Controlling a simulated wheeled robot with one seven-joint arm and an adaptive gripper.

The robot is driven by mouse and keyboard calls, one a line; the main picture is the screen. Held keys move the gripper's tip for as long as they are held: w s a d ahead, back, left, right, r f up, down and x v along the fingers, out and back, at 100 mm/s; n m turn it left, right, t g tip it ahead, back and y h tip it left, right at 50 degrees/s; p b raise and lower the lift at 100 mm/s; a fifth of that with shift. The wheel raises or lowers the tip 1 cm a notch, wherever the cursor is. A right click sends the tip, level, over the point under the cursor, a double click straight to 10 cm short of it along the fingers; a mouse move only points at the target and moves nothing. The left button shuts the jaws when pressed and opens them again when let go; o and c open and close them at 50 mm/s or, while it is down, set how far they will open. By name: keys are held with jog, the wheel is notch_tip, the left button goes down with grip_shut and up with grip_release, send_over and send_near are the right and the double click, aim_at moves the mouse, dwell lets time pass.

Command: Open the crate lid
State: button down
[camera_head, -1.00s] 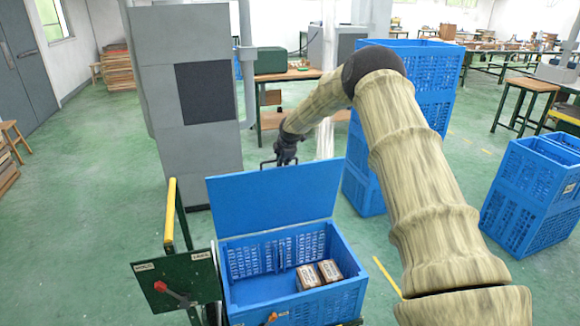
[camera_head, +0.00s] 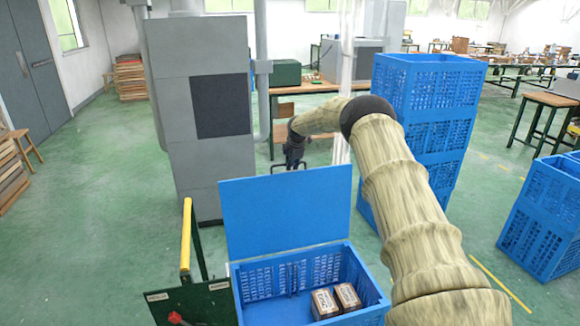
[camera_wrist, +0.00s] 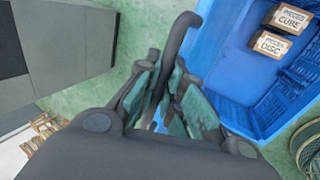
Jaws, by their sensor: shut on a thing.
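The blue crate (camera_head: 270,283) stands low in the head view, its inside showing. Its flat blue lid (camera_head: 285,210) stands raised at the back edge, so the crate is open. My gripper (camera_head: 293,154) is at the lid's top edge, shut on the dark handle (camera_head: 302,164). In the wrist view my gripper (camera_wrist: 163,95) has its green-padded fingers around the handle (camera_wrist: 178,40). Two small boxes lie inside the crate, marked for cubes (camera_wrist: 289,18) and discs (camera_wrist: 272,45).
A grey cabinet (camera_head: 170,120) stands behind and left of the lid. Stacked blue crates (camera_head: 425,110) stand to the right, behind my arm. A yellow-gripped handle (camera_head: 186,235) rises left of the crate. Green floor is open at the left.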

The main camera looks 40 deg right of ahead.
jog(key=shift+w+f, duration=0.2)
jog(key=shift+w, duration=0.05)
jog(key=shift+d, duration=0.1)
jog(key=c, duration=1.5)
grip_release()
jog(key=shift+s+d, duration=0.1)
jog(key=shift+d, duration=0.05)
jog(key=shift+r, duration=0.1)
jog(key=shift+s+r, duration=0.15)
jog(key=shift+r, duration=0.35)
jog(key=shift+v, duration=5.45)
